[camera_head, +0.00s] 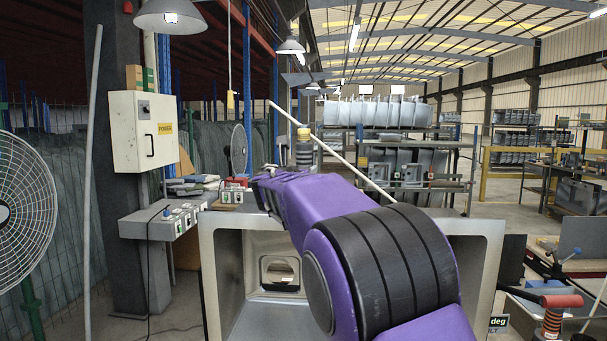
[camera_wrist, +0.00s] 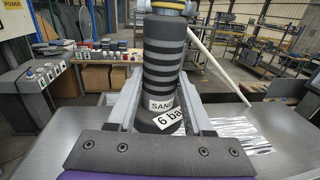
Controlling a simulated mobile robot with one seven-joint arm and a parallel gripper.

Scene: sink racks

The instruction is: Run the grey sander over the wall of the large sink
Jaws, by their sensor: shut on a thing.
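My gripper (camera_wrist: 162,82) is shut on the grey sander (camera_wrist: 162,52), a dark, ribbed, upright cylinder with labels reading "SAND" and "6 ba". The sander also shows in the head view (camera_head: 304,152), beyond my purple arm, with a yellowish top. Its lower end and any contact with the metal are hidden. The large sink (camera_head: 210,275) is a grey metal box with an open front in the head view, partly covered by my arm. Its grey metal surface (camera_wrist: 60,145) spreads on both sides below my gripper in the wrist view, with a bright shiny patch at right.
A thin white pole (camera_head: 345,150) slants behind my arm. A control box (camera_head: 145,132) and a switch bench (camera_head: 165,222) stand left, with a large fan (camera_head: 25,195) at the far left. A bench with tools (camera_head: 560,262) lies right. Racks (camera_head: 420,165) stand behind.

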